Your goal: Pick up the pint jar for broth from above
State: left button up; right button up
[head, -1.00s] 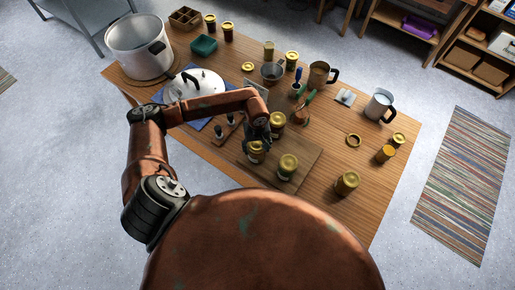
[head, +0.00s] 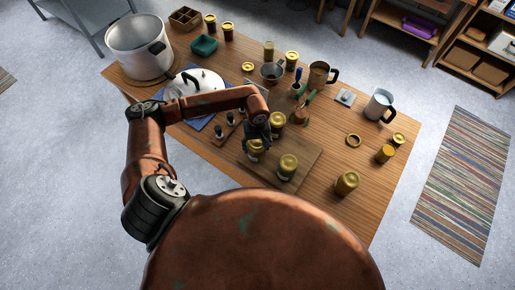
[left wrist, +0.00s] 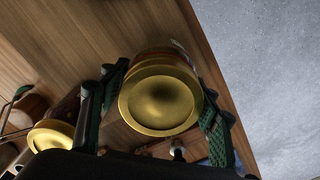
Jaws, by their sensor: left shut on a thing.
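A glass jar with a gold lid (head: 255,144) stands at the left part of the dark wooden board (head: 312,160) in the head view. My left gripper (head: 257,135) reaches down to it from above. In the left wrist view the gold lid (left wrist: 160,101) fills the space between the two green-padded fingers, and the left gripper (left wrist: 163,112) is shut on the jar. The jar's lower body is mostly hidden. I cannot tell whether its base touches the board. My right gripper is not in view.
Close by are gold-lidded jars behind (head: 277,119) and to the right (head: 287,166). Another jar (head: 347,182) stands near the front edge. The table's right front is mostly clear.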

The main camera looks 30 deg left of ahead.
aim_at(257, 142)
pick_arm(q)
jog(key=shift+r, duration=0.2)
jog(key=shift+r+p, duration=1.1)
jog(key=shift+r, duration=1.5)
